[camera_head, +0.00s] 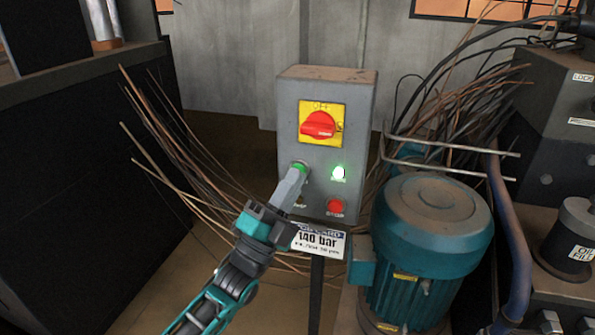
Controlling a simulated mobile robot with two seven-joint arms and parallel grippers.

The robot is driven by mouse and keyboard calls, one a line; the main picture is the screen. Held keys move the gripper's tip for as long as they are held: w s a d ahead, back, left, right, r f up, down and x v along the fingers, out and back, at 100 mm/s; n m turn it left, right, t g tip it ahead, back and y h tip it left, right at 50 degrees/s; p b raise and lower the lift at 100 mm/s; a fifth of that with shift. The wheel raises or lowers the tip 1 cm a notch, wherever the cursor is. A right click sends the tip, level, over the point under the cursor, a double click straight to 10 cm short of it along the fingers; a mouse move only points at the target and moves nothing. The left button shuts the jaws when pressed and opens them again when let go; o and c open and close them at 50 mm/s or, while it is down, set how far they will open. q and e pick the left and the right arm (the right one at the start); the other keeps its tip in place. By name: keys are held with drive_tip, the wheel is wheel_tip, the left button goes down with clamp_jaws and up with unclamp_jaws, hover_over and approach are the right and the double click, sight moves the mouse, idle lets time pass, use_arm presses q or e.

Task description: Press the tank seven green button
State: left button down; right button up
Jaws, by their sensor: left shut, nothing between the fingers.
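A grey control box (353,108) stands on a dark post in the middle of the head view. The green button (300,166) is at the left of its front face, partly hidden by my left gripper. My left gripper (298,172) is shut and empty, and its tip lies over the lower part of the green button. I cannot tell whether it touches or presses the button. A lit green-white lamp (338,173) is to the right of the button. My right gripper does not show.
A red rotary switch (317,124) on a yellow plate is above, and a red stop button (335,206) is below right. A "140 bar" sign (318,240) hangs under the box. A teal motor (428,245) stands close on the right. Loose wires (165,130) stick out at the left.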

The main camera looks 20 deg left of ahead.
use_arm(q)
drive_tip(key=shift+s+p, duration=0.35)
drive_tip(key=shift+s, duration=0.4)
drive_tip(key=s+p, duration=0.2)
drive_tip(key=s, duration=0.3)
drive_tip(key=shift+a, duration=0.15)
idle(0.4)
